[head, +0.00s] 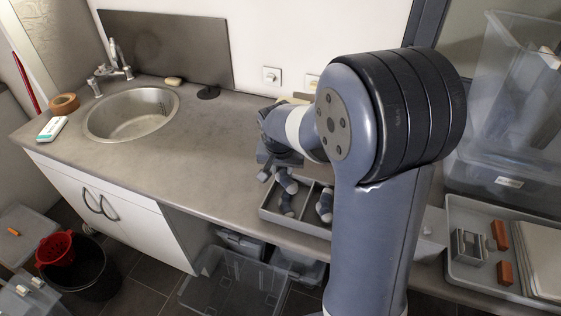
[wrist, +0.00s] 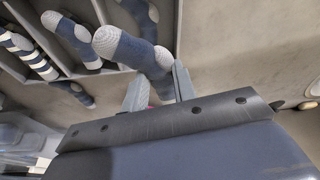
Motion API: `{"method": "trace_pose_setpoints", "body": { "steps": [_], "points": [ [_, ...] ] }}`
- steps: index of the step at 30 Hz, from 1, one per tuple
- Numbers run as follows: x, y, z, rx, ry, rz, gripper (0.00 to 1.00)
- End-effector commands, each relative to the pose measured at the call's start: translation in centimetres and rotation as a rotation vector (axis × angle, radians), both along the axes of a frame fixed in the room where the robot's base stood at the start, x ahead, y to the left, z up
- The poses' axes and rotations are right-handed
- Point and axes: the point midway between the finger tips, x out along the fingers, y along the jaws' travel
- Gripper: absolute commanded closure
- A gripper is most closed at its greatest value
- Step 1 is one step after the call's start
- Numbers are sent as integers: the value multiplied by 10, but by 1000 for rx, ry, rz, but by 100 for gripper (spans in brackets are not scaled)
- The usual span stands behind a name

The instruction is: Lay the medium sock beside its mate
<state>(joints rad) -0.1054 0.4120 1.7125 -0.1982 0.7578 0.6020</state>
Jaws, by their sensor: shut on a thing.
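My gripper (head: 279,174) is above the left part of a grey divided tray (head: 264,214) on the counter. In the wrist view my gripper (wrist: 160,86) is shut on a blue sock (wrist: 133,47) with pale grey ends. The held sock hangs over the tray; I cannot tell whether it touches anything below. A similar blue and grey sock (wrist: 73,36) lies in a compartment to its left, and another (wrist: 141,12) shows partly behind it. In the head view one sock (head: 325,205) lies in the right compartment, partly cut off by my arm.
A sock with broad white and dark stripes (wrist: 28,54) lies further left in the wrist view. The sink (head: 132,115) and bare counter are left of the tray. A tray with brick-red blocks (head: 505,272) and a clear bin (head: 510,110) stand at the right.

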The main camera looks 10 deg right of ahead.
Motion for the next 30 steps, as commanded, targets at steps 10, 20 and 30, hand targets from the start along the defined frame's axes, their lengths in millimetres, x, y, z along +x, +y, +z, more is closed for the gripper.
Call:
{"method": "trace_pose_setpoints", "body": {
  "steps": [10,20,30],
  "points": [
    [0,0,-38,-1,1,1,95],
    [0,0,-60,-1,0,1,95],
    [0,0,-59,0,0,0,66]
  ]
}}
